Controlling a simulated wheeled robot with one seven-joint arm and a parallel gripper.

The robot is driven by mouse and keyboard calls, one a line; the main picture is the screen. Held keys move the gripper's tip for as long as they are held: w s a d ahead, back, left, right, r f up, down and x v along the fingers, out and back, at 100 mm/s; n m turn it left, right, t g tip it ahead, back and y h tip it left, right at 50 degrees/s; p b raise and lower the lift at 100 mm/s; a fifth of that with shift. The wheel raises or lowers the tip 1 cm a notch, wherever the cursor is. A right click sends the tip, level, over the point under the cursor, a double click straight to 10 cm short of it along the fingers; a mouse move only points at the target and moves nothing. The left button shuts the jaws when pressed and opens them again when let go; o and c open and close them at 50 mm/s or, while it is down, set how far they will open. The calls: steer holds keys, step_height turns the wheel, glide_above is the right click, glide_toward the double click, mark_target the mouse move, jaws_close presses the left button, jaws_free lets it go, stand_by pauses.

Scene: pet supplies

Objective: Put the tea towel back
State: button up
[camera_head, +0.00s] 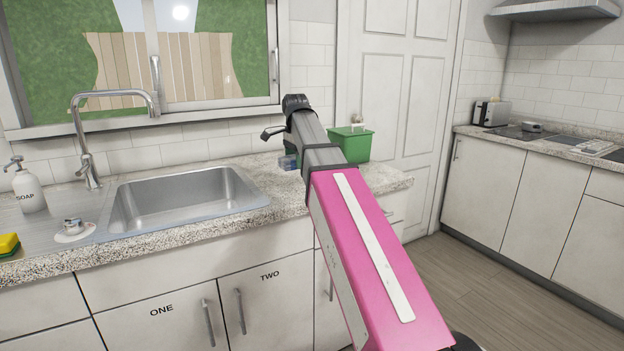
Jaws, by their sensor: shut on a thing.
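My arm reaches up over the counter, and its dark end with my gripper (273,132) is above the counter between the sink and the green box. The fingertips are mostly hidden behind the arm. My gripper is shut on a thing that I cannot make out. A small blue patch (288,162) shows just left of the arm at counter height, and the arm hides the rest of it. I cannot tell whether it is the tea towel or whether it touches my gripper. No tea towel shows clearly.
A sink (185,195) with a tap (88,140) is at the left, with a soap bottle (28,187) and a yellow-green sponge (8,245). A green box (352,145) stands right of my arm. Cabinet doors below read ONE (162,310) and TWO (270,275). Floor is clear at right.

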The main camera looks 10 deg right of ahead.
steer(key=w+d+f, duration=0.2)
steer(key=d, duration=0.1)
steer(key=w+d+f, duration=0.1)
steer(key=d+f, duration=0.1)
steer(key=shift+w+d, duration=0.15)
steer(key=shift+w, duration=0.1)
steer(key=shift+f, duration=1.95)
steer(key=o, duration=0.9)
steer(key=shift+f, duration=0.1)
step_height(320, 180, up, 12)
steer(key=shift+r, duration=0.15)
